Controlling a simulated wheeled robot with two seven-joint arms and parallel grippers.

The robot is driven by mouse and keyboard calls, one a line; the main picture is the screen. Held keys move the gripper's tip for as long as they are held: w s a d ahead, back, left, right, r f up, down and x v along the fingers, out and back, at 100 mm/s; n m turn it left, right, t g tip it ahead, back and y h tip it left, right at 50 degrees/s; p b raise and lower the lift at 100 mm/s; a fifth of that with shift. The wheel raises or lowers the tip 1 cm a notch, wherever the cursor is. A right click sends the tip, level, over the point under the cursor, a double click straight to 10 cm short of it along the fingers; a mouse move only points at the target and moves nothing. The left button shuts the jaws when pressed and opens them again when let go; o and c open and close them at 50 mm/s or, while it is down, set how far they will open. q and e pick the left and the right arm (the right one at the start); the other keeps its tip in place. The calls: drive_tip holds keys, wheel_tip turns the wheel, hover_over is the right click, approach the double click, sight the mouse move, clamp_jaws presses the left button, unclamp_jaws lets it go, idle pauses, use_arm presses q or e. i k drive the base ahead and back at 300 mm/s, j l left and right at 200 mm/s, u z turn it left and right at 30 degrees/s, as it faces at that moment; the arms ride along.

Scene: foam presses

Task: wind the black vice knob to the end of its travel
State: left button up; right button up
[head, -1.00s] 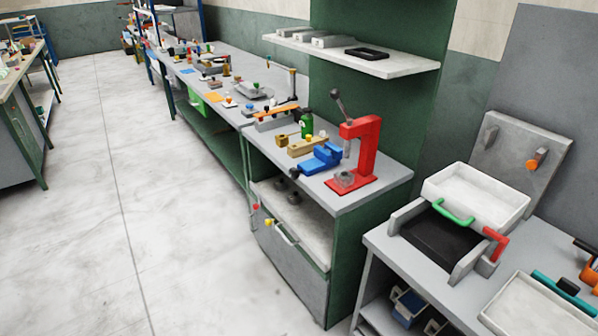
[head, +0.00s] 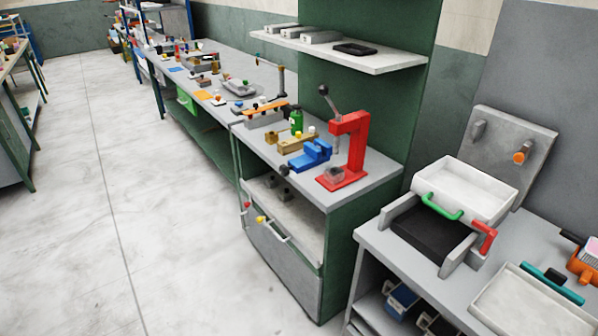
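The blue vice (head: 311,156) stands on the grey bench top, just left of the red press. Its black knob (head: 285,169) is at the vice's front left end, near the bench's front edge. The knob is small here, and I cannot tell how far it is wound. Neither of my grippers shows in the head view.
The red press (head: 347,150) with a lever stands close right of the vice. A brass-coloured block (head: 297,138) and a green bottle (head: 296,121) are behind it. A shelf (head: 336,51) hangs above. A side table (head: 375,240) with white trays stands at right. The floor (head: 170,240) at left is clear.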

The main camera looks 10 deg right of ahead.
sight(284, 171)
drive_tip(key=i+z, duration=0.1)
drive_tip(key=z, duration=0.35)
drive_tip(key=i+j+z, duration=0.1)
drive_tip(key=z, duration=0.3)
drive_tip(key=i+j+z, duration=0.1)
drive_tip(key=j+z, duration=0.15)
drive_tip(key=z, duration=0.2)
drive_tip(key=j+z, duration=0.15)
drive_tip(key=z, duration=0.25)
